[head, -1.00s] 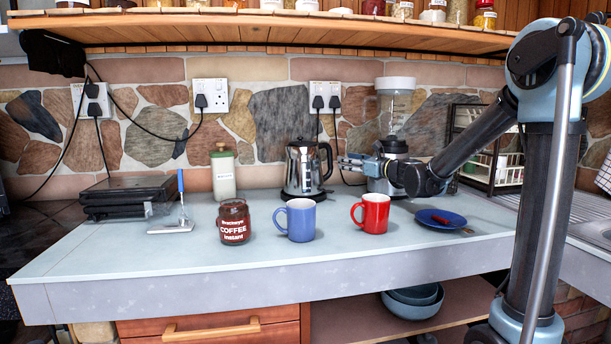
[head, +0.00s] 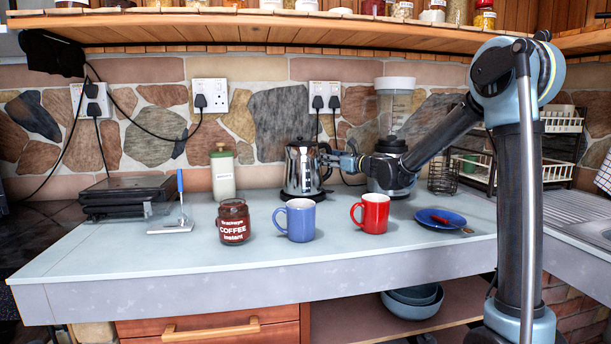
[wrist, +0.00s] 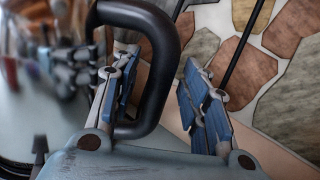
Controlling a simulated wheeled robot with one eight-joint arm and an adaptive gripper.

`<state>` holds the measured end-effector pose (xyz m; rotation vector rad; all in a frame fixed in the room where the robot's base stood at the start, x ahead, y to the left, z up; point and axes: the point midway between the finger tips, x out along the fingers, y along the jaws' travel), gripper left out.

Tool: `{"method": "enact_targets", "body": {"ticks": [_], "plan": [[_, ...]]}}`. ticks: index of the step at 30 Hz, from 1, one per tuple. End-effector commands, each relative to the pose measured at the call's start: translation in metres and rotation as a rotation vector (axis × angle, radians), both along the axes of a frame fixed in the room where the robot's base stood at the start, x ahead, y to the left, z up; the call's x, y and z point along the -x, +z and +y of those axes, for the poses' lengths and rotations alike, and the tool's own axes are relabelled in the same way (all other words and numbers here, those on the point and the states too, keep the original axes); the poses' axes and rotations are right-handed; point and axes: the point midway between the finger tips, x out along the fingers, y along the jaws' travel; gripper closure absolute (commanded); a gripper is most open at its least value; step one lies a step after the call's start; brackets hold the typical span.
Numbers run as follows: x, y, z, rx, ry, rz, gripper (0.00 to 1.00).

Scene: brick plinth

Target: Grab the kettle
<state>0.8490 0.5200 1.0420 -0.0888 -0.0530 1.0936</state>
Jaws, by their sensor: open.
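The kettle (head: 301,172) is shiny metal with a black handle on its right side. It stands upright on its base on the counter, in the middle of the head view. My gripper (head: 338,161) is at the handle from the right. In the wrist view, the black handle (wrist: 163,72) rises between the two blue-padded fingers of my gripper (wrist: 160,66). The left finger shows within the handle's loop and the right finger is outside it, with a gap to the handle. The gripper is open. Whether the left finger touches the handle is unclear.
A blender (head: 393,165) stands close behind my gripper. A blue mug (head: 300,222), a red mug (head: 375,214) and a coffee jar (head: 233,222) stand in front of the kettle. A blue plate (head: 441,218) lies at right. A wooden shelf (head: 270,31) hangs above.

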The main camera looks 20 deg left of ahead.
Motion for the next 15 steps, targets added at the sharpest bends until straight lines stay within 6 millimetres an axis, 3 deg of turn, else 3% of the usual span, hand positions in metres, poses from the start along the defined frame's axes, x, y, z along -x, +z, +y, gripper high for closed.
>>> {"method": "enact_targets", "body": {"ticks": [5,10,15], "plan": [[0.0004,-0.0001,0.0005,0.0,0.001,0.0,0.61],[0.0008,0.0,0.0005,0.0,0.001,0.0,0.99],[0.0008,0.0001,0.0005,0.0,0.001,0.0,1.0]]}}
